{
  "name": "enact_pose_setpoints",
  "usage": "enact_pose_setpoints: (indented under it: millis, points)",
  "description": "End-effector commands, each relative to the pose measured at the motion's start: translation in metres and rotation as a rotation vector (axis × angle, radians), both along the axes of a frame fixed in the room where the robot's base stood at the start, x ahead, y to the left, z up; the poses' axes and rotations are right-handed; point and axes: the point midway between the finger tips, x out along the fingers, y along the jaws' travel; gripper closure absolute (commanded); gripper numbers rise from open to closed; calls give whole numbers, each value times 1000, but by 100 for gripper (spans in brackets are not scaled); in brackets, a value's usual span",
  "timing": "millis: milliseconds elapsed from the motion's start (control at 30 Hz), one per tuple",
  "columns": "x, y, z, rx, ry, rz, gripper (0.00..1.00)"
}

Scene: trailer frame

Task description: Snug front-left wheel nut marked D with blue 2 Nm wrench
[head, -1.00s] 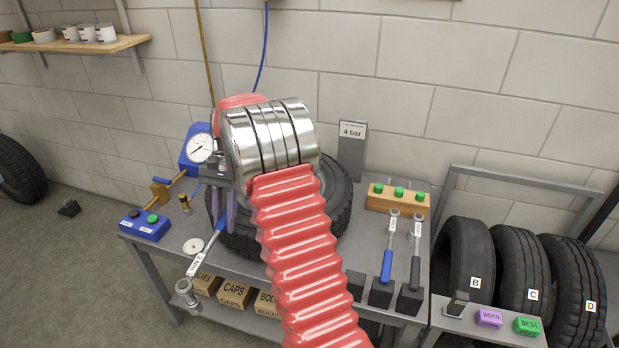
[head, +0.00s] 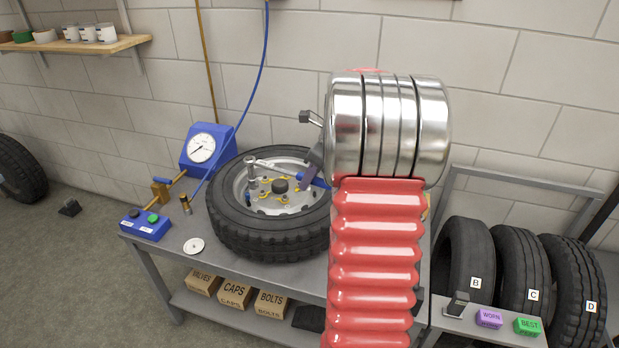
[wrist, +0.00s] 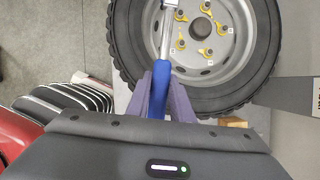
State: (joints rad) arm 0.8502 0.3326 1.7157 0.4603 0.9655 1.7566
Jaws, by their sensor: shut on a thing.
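The wheel (head: 232,228) lies flat on the workbench, hub side up. Its silver rim carries several nuts with yellow pointers (head: 267,182); the wrist view shows these pointers too (wrist: 181,44). The letters by the nuts are too small to read. My gripper (wrist: 163,82) is shut on the blue handle of the wrench (wrist: 172,96), above the wheel's edge. The wrench's silver socket end (head: 252,164) is over the left part of the rim. I cannot tell whether it touches a nut. In the head view my arm hides the wheel's right edge and part of the handle.
A blue gauge box (head: 208,148) and a blue button box (head: 146,227) stand on the bench at left. A white disc (head: 194,246) lies near its front edge. Tyres B, C and D (head: 575,290) stand at right. My arm hides the bench's right part.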

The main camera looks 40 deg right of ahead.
Motion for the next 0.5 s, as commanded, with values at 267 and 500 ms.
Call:
enact_pose_setpoints:
  millis: [267,500]
  points:
    - [0,-8,3,-1,-3,-155,100]
    - [0,-8,3,-1,-2,-158,100]
